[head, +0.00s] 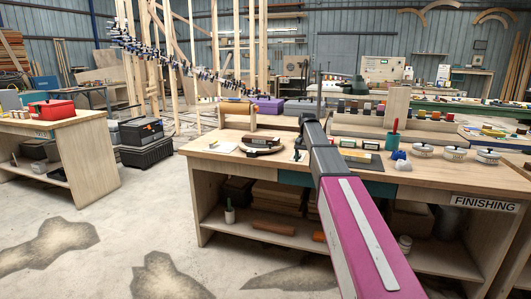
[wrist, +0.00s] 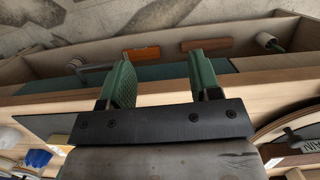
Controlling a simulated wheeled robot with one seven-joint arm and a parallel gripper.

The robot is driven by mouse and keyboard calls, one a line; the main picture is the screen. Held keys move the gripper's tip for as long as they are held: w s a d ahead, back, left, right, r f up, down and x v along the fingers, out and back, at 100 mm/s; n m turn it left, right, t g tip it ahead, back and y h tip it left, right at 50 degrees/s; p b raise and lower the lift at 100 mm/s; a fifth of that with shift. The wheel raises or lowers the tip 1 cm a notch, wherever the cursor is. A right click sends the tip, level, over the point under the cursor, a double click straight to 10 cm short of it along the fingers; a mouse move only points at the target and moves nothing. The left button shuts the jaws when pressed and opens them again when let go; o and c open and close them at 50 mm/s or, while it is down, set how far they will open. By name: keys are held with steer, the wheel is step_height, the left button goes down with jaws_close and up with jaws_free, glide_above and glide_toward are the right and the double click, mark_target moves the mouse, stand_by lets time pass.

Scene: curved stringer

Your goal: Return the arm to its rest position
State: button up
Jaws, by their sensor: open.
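My gripper (wrist: 157,84) shows in the wrist view with its two green ribbed fingers spread apart and nothing between them. It hangs over the front edge of the finishing workbench (head: 420,175), with the lower shelf below it. In the head view my magenta and grey arm reaches forward from the bottom right over the bench. The gripper itself is hidden behind the arm in that view.
A left bench holds a red toolbox (head: 51,109). Black crates (head: 146,153) stand on the floor. The floor between is clear.

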steer(key=s+d+f+n+t, duration=0.1)
steer(key=s+f+n+t, duration=0.1)
steer(key=s+f, duration=2.7)
steer(key=s+n, duration=0.1)
steer(key=s, duration=0.3)
steer(key=shift+s+f+h, duration=0.25)
steer(key=shift+h, duration=0.15)
